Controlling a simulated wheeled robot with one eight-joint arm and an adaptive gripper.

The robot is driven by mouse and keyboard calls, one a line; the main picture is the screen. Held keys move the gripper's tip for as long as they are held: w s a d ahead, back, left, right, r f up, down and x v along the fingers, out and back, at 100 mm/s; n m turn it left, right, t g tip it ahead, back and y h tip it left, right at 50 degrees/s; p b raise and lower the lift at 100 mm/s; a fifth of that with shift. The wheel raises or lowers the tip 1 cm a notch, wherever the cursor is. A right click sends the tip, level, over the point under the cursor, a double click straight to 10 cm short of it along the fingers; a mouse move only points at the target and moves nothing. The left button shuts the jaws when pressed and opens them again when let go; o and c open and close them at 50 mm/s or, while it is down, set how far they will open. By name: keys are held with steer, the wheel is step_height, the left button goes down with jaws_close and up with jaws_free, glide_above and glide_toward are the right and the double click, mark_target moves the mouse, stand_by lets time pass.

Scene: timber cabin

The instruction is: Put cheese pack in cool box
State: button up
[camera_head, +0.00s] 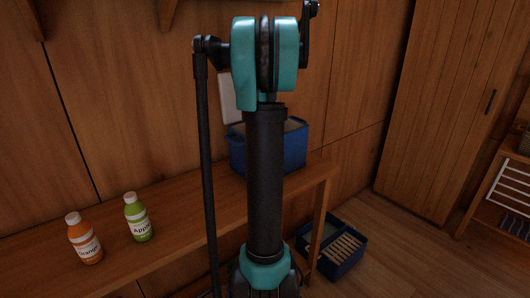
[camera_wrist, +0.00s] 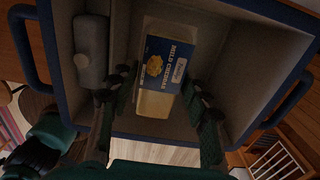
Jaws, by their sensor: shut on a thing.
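In the wrist view, my gripper (camera_wrist: 160,90) has its dark fingers on the two sides of a cheese pack (camera_wrist: 168,62), blue and pale yellow with "Mild Cheddar" lettering. It is shut on the pack. The pack is over or inside the open cool box, whose blue rim (camera_wrist: 268,10) and pale inner walls surround it. I cannot tell whether the pack touches the floor. In the head view, the blue cool box (camera_head: 297,150) stands on the wooden bench with its white lid raised, partly hidden by my arm. My gripper and the pack are hidden there.
A grey object (camera_wrist: 90,48) lies inside the box at the left. An orange bottle (camera_head: 85,240) and a green bottle (camera_head: 138,218) stand on the bench (camera_head: 190,225). A blue crate (camera_head: 345,264) sits on the floor. A shelf rack (camera_head: 505,190) stands at right.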

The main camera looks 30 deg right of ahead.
step_height(320, 180, down, 11)
steer(key=shift+r, duration=0.2)
stand_by(0.3)
steer(key=shift+f, duration=0.6)
steer(key=o, duration=1.5)
steer(key=shift+r, duration=0.1)
step_height(320, 180, up, 13)
steer(key=shift+r, duration=0.1)
